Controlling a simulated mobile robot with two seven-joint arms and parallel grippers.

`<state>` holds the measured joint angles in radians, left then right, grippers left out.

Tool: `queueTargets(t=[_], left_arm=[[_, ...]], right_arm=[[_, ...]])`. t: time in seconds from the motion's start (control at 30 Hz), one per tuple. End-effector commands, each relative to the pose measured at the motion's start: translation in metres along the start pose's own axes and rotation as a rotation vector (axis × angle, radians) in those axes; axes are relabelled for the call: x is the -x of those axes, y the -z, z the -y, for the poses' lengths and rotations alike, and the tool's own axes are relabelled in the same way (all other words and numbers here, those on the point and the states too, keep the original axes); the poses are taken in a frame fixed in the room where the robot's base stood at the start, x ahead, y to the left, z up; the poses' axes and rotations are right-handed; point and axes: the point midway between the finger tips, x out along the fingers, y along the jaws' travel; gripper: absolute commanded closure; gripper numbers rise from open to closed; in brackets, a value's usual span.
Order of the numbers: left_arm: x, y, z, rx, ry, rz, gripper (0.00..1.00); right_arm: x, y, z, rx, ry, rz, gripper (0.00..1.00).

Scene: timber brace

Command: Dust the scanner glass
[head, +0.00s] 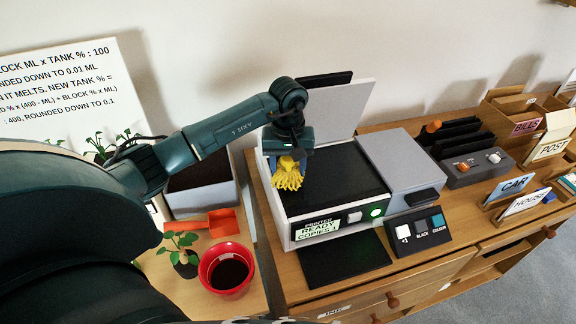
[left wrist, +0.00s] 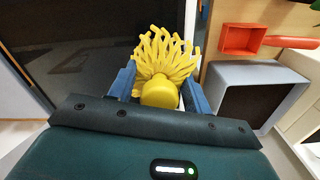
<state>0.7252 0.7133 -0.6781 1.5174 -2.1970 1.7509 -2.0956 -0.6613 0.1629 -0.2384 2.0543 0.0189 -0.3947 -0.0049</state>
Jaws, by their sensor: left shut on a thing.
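The printer (head: 330,228) stands on a wooden desk with its lid (head: 338,112) raised against the wall. Its dark scanner glass (head: 338,180) is exposed. My left gripper (head: 287,158) is shut on a yellow duster (head: 288,179) with many soft strands. The duster hangs over the left edge of the glass; I cannot tell whether its strands touch it. In the left wrist view the duster (left wrist: 163,65) sits between the blue fingers (left wrist: 158,92), with the dark glass (left wrist: 85,45) to its left. My right gripper is not in view.
A button panel (head: 418,231) lies in front of the printer. A red pot (head: 227,270), a small plant (head: 183,254), an orange scoop (head: 222,223) and a grey bin (head: 203,191) are at the left.

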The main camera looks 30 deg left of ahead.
Motion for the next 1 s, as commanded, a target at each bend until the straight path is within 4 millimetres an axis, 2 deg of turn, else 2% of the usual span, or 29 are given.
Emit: queueTargets(t=[1.0], left_arm=[[-0.019,0.000,0.000,0.000,0.000,0.000,0.74]], right_arm=[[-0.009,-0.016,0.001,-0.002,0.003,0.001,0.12]])
